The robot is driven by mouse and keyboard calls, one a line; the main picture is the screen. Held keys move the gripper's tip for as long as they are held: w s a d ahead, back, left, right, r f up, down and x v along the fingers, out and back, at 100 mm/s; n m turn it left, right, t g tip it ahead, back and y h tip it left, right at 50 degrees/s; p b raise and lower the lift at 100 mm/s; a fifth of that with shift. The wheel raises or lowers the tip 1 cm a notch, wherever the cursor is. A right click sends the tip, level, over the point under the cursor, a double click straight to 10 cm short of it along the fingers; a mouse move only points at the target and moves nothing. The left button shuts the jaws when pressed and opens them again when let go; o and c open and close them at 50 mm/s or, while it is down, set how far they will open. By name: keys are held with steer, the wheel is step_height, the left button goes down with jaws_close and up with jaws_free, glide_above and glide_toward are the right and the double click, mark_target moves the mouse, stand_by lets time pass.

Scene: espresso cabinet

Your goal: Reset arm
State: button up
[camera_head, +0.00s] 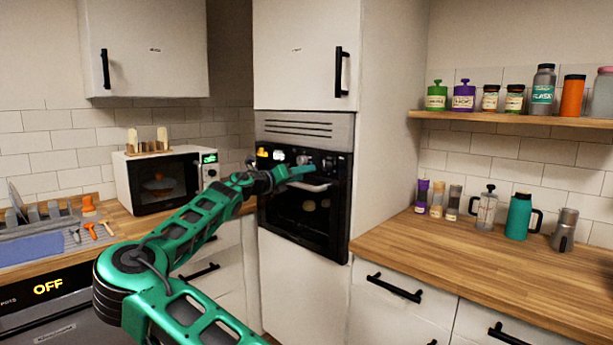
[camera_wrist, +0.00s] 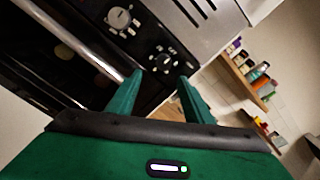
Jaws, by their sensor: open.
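My green arm reaches from the bottom of the head view toward the built-in oven. My gripper (camera_head: 296,174) is in front of the oven's upper part, by its knobs and handle. In the wrist view, my gripper (camera_wrist: 160,92) has its two green fingers apart with nothing between them. The black oven (camera_head: 311,215) has a door that looks shut. Its silver handle (camera_wrist: 92,45) runs diagonally to the left of the fingers in the wrist view. A control knob (camera_wrist: 163,61) shows just beyond the fingertips; I cannot tell whether they touch it.
A microwave (camera_head: 155,185) stands on the left counter beside a dish rack (camera_head: 40,232). The right counter (camera_head: 480,270) holds shakers, a French press (camera_head: 486,208) and a teal jug (camera_head: 519,215). A shelf (camera_head: 520,119) with bottles hangs above. The right counter's front is clear.

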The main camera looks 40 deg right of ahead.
steer(key=shift+a, duration=0.4)
steer(key=s+d+f+m+g+y, duration=0.2)
steer(key=s+d+f+m+y, duration=0.15)
steer(key=s+f, duration=0.3)
steer(key=s+d+f+m+g+y, duration=0.2)
steer(key=s+d+f+m, duration=0.3)
steer(key=s, duration=0.3)
steer(key=s+a+f+m+y, duration=0.3)
steer(key=s+f+m+y, duration=0.2)
steer(key=s+f+m, duration=0.35)
steer(key=s+a+f+m+t+y, duration=0.1)
steer(key=s+a+f+m+y, duration=0.15)
steer(key=s+a, duration=0.3)
steer(key=s+a+f+m+y, duration=0.25)
steer(key=s+a+m, duration=0.2)
steer(key=a, duration=0.25)
steer(key=s+a+r+m+y, duration=0.1)
steer(key=s+a+r+m, duration=0.1)
steer(key=s+a+m, duration=0.2)
steer(key=s+a+r+m+t+y, duration=0.1)
steer(key=s+a+m, duration=0.3)
steer(key=s+a, duration=0.6)
steer(key=a+r, duration=0.1)
steer(key=a, duration=0.4)
steer(key=shift+s+a+r+y, duration=0.15)
steer(key=shift+s+a+y, duration=0.15)
steer(key=shift+a+y, duration=0.05)
